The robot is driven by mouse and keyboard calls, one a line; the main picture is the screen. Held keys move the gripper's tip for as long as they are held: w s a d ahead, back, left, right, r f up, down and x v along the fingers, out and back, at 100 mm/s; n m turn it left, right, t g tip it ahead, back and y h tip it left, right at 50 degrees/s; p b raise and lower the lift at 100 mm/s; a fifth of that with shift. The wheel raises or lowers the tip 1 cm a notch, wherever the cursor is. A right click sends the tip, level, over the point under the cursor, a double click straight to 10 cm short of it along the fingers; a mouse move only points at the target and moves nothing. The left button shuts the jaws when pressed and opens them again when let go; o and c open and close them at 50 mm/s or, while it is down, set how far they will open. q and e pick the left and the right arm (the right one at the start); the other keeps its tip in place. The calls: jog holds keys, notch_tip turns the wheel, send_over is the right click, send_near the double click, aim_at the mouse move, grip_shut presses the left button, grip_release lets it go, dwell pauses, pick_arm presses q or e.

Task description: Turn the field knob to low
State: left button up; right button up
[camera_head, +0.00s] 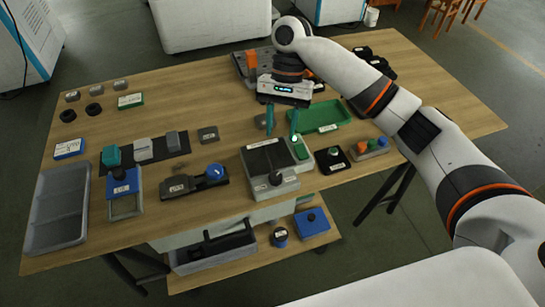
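A grey box with a dark sloped top carries a black knob (275,178) at the front middle of the table. A small black plate with a dark round knob (334,153) stands to its right. A blue round knob (215,171) sits on a dark base to its left. The labels are too small to read, so I cannot tell which is the field knob. My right gripper (282,122) points down behind the grey box, its two teal fingers apart with nothing seen held between them. My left gripper is not in view.
A green tray (320,117) lies right of my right gripper. A block with coloured buttons (368,147) stands at the right front. A grey divided tray (58,208) is at the left edge. A lower shelf (255,255) holds a few items.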

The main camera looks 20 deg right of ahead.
send_near(276, 174)
jog(key=shift+s+x, duration=0.25)
jog(key=shift+x, duration=0.8)
jog(key=x, duration=0.5)
jog(key=shift+w+f, duration=0.1)
jog(key=shift+f, duration=0.1)
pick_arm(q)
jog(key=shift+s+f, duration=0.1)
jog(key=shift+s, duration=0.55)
pick_arm(e)
jog(key=shift+a+f, duration=0.15)
jog(key=shift+f, duration=0.35)
